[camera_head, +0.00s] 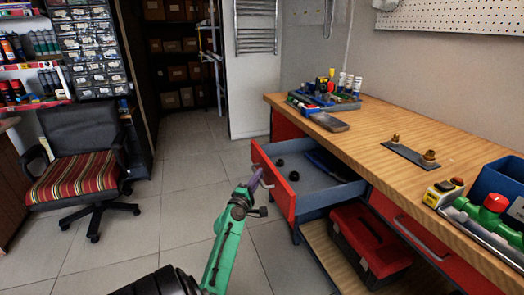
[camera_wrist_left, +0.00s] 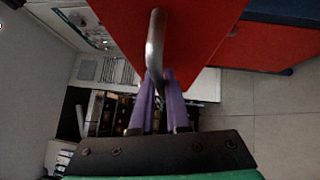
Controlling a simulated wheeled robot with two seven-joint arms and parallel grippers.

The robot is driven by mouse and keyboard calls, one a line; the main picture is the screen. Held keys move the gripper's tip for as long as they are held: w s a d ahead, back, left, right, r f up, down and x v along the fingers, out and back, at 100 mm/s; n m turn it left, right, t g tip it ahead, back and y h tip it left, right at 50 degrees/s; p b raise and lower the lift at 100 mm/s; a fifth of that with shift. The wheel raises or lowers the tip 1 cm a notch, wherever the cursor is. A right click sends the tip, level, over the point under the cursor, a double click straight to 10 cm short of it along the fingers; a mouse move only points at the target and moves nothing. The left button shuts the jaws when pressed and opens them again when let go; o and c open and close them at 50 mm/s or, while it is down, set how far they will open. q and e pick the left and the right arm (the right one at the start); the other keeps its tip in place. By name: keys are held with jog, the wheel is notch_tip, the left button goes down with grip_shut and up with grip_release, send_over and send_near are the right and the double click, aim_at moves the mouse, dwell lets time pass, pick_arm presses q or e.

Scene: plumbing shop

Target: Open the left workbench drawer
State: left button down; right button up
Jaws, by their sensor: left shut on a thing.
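The left workbench drawer (camera_head: 274,182) has a red front and a blue-grey inside, and it stands pulled out from under the wooden workbench (camera_head: 375,140). Several dark round items and a dark blue thing lie inside it. My left gripper (camera_head: 257,178) is at the outer side of the red front. In the left wrist view, its purple fingers (camera_wrist_left: 160,100) are closed around the lower part of the metal drawer handle (camera_wrist_left: 155,45). The red drawer front also shows there (camera_wrist_left: 195,35). My right gripper is in neither view.
A red toolbox (camera_head: 370,245) sits on the shelf below the open drawer. A second red drawer (camera_head: 415,230) on the right is closed. A black chair with a striped seat (camera_head: 78,178) stands at the left. Tiled floor (camera_head: 185,165) lies clear between chair and bench.

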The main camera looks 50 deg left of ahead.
pick_arm(q)
jog(key=shift+s, duration=0.1)
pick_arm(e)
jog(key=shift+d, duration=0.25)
pick_arm(q)
jog(key=c, duration=1.2)
grip_release()
jog(key=b+v, duration=0.4)
jog(key=v, duration=1)
jog(key=shift+s+r, duration=0.1)
jog(key=shift+s, duration=0.15)
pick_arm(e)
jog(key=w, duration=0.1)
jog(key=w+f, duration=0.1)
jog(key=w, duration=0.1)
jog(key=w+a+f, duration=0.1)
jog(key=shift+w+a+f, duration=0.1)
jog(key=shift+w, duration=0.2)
